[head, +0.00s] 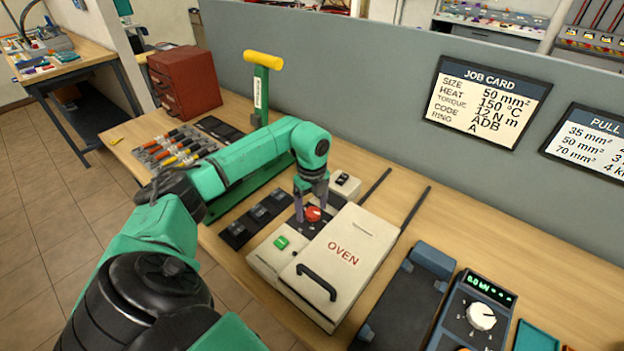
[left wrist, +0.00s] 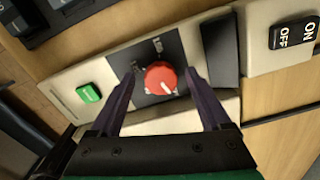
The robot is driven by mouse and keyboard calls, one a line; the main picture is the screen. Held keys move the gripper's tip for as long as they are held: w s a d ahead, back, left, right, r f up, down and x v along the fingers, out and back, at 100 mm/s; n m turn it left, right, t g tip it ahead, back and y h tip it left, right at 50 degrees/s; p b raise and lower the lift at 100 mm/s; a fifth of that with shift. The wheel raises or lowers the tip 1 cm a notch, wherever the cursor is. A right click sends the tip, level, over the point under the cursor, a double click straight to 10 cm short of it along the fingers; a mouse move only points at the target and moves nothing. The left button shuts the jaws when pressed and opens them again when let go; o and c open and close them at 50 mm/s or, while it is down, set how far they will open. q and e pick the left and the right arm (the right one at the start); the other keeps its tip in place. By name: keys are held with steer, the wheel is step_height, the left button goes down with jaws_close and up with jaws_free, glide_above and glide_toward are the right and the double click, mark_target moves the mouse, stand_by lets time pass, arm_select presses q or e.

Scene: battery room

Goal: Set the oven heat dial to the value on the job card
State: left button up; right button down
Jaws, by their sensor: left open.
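The oven (head: 345,250) is a cream box with a black handle on the bench. Its red heat dial (head: 313,214) sits on a black plate beside a green button (head: 281,242). In the left wrist view the red dial (left wrist: 160,78) has a white pointer mark toward the lower right; the scale print is too small to read. My left gripper (head: 311,205) is open, its two fingers on either side of the dial, with visible gaps; I cannot tell whether they touch it. The job card (head: 487,103) on the grey partition reads HEAT 150 °C. My right gripper is not in view.
An ON/OFF switch (left wrist: 295,35) is right of the dial in the left wrist view. A yellow-handled green press (head: 263,75), a red drawer box (head: 185,80) and tools stand behind. A meter with a white knob (head: 481,316) is at the front right.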

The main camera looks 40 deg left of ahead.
arm_select(q)
jaws_close()
